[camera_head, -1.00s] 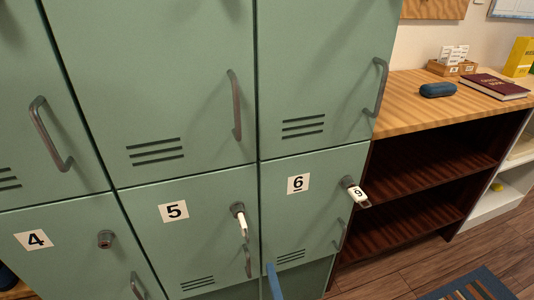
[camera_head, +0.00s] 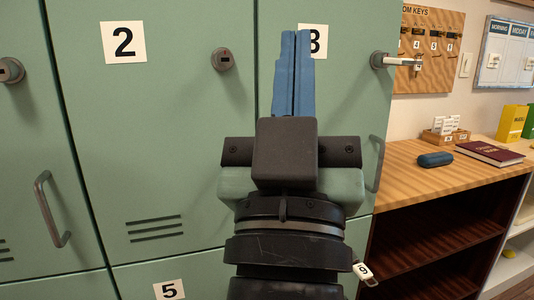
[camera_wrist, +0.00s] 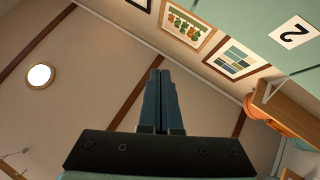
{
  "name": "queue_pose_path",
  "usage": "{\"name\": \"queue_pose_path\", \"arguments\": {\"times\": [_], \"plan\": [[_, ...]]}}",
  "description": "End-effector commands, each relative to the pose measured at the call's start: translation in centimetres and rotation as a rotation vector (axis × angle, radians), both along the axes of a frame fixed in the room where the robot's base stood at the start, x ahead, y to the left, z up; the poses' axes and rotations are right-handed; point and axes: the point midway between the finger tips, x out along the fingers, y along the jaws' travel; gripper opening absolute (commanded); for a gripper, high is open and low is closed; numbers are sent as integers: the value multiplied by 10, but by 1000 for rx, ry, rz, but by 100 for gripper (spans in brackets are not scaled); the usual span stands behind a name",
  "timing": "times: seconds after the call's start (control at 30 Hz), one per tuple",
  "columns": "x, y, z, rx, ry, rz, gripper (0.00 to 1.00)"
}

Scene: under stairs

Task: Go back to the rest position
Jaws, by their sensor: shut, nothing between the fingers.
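My gripper (camera_head: 294,75) is raised in front of the green lockers and points upward, with its two blue fingers pressed together and nothing between them. In the head view it covers part of the label 3 on locker 3 (camera_head: 345,100). In the wrist view the shut fingers (camera_wrist: 161,98) point up toward the ceiling (camera_wrist: 85,75).
Locker 2 (camera_head: 175,170) is at the left, with a key lock. A key with tag 6 (camera_head: 362,271) hangs low beside my arm. A wooden shelf unit (camera_head: 400,165) at the right holds a blue case (camera_head: 435,159), a dark red book (camera_head: 489,153) and a card box.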

Motion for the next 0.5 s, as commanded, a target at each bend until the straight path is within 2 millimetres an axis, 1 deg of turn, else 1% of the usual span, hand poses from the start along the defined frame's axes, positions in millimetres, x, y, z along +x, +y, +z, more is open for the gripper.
{"name": "queue_pose_path", "arguments": {"times": [0.03,0.07,0.1,0.13,0.17,0.37,0.5], "plan": [[-24,11,21,31,-44,82,0],[-37,18,31,46,-61,132,0],[-55,27,42,62,-82,197,0],[-46,25,56,61,-65,184,0],[-44,24,64,61,-61,179,0],[-43,23,115,59,-59,174,0],[-43,23,158,58,-59,172,0]]}}
